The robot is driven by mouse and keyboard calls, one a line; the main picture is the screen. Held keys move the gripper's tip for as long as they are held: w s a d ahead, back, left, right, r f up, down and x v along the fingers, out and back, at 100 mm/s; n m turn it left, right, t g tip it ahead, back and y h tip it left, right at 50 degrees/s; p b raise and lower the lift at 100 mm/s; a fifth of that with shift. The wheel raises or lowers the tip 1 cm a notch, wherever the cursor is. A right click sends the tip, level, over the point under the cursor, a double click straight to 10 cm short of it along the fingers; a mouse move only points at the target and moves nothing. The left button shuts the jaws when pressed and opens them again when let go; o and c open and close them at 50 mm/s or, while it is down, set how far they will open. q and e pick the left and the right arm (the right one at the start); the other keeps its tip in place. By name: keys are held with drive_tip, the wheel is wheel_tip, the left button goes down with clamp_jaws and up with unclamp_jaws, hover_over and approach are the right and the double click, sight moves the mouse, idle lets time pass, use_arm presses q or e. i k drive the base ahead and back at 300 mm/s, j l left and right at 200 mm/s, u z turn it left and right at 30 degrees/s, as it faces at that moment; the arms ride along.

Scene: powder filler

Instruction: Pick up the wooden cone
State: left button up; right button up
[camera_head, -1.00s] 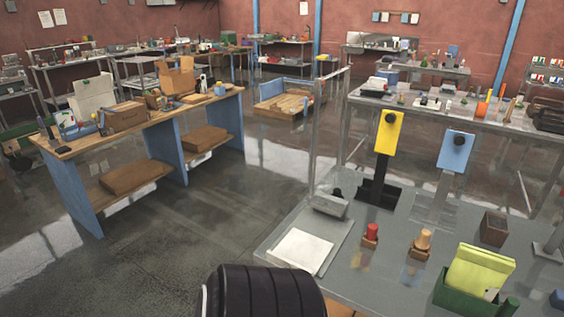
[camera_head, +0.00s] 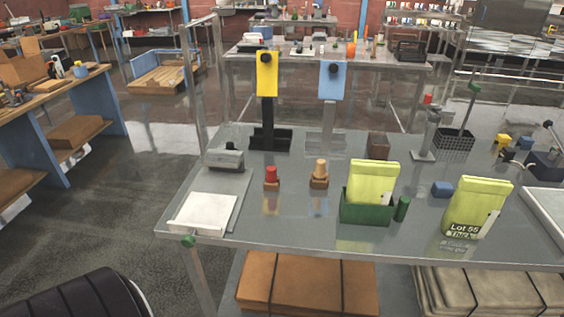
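A tan wooden piece (camera_head: 319,168) with a narrow rounded top stands upright on a small brown block (camera_head: 319,182) on the grey table (camera_head: 300,220). It looks like the wooden cone, but it is small in the view and its exact shape is hard to tell. A similar red piece (camera_head: 271,173) on its own brown block stands to its left. Neither of my grippers is in view.
A green bin (camera_head: 365,210) with yellow-green packets stands right of the wooden piece, with a dark green cylinder (camera_head: 402,208) beside it. A white pad (camera_head: 204,213) and a grey device (camera_head: 225,159) lie left. Yellow (camera_head: 267,75) and blue (camera_head: 331,82) panels stand behind.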

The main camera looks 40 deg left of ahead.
sight(320, 174)
drive_tip(key=u, duration=1)
drive_tip(key=i+j, duration=0.1)
drive_tip(key=j, duration=1.05)
drive_tip(key=i+u, duration=0.05)
